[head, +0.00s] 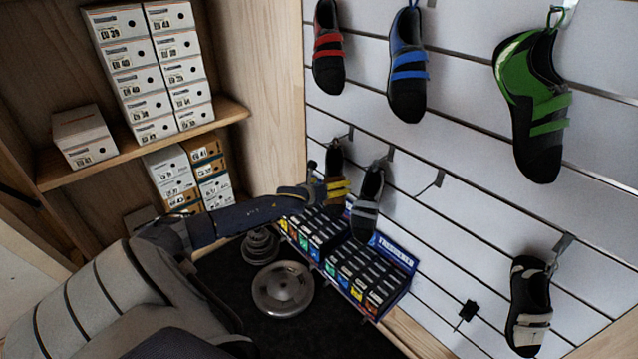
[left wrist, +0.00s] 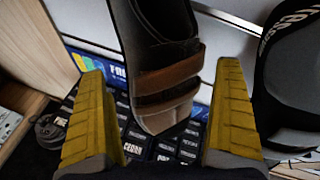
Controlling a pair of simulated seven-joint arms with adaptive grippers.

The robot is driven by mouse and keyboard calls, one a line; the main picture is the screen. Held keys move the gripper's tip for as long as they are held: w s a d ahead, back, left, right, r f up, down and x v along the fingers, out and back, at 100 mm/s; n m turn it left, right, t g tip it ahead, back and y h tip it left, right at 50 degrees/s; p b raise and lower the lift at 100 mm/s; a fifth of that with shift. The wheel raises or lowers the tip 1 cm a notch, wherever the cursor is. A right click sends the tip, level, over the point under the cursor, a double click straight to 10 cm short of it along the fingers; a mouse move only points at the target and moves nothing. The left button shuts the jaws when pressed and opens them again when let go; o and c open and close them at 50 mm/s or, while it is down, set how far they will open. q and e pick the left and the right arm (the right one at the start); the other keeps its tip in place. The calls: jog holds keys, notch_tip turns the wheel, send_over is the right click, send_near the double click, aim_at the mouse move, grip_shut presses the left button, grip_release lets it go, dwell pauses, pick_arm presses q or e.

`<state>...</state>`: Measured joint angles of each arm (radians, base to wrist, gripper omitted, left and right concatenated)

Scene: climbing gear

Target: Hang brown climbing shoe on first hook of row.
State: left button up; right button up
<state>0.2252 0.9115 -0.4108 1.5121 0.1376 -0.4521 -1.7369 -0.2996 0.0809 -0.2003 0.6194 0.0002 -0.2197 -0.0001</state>
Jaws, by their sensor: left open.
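The brown climbing shoe (left wrist: 165,75), dark with brown straps, is upright between the two fingers of my left gripper (left wrist: 163,118) in the left wrist view. The gripper is open, with gaps visible beside the shoe's lower part. In the head view, the shoe's dark upper part (head: 334,158) shows just below the leftmost hook (head: 346,135) of the lower row and appears to hang there. Its loop on the hook is too small to make out. My left gripper's yellow fingers (head: 337,190) hide its lower part. My right gripper is not in view.
A black-and-grey shoe (head: 366,203) hangs close on the right. Beyond it are an empty hook (head: 432,184) and a black-and-cream shoe (head: 530,300). A display of small boxes (head: 345,265) stands below. Red, blue and green shoes hang above. Shelves with shoeboxes (head: 130,60) stand left.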

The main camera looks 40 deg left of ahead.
pick_arm(q)
jog(key=v, duration=0.9)
jog(key=s+a+f+n+g+y, duration=0.1)
jog(key=s+a+f+n, duration=0.25)
jog(key=f+n, duration=0.45)
jog(key=s+a+f+n+g+y, duration=0.1)
jog(key=s+a+f+n+g, duration=0.1)
jog(key=a+f+n, duration=0.5)
jog(key=s+d+f+n+g, duration=0.1)
jog(key=s+d+f+n, duration=0.1)
jog(key=s+f, duration=0.45)
jog(key=s+d+f+n+g, duration=0.1)
jog(key=s+d+f+n, duration=0.15)
jog(key=f, duration=0.75)
jog(key=s+d+f+n+g, duration=0.1)
jog(key=s+f+n, duration=0.1)
jog(key=s+f, duration=0.45)
jog(key=s+d+f+n+g+h, duration=0.1)
jog(key=s+d+f+n+g, duration=0.3)
jog(key=s+d+f, duration=1.1)
jog(key=s+d+f+n+g+h, duration=0.1)
jog(key=s+d+f, duration=0.3)
jog(key=s+d, duration=0.5)
jog(key=s+d+f+n+g+h, duration=0.1)
jog(key=s+d+f, duration=0.3)
jog(key=s+d, duration=0.6)
jog(key=shift+s+d+h, duration=0.25)
jog(key=shift+d+h, duration=0.05)
jog(key=shift+d, duration=0.2)
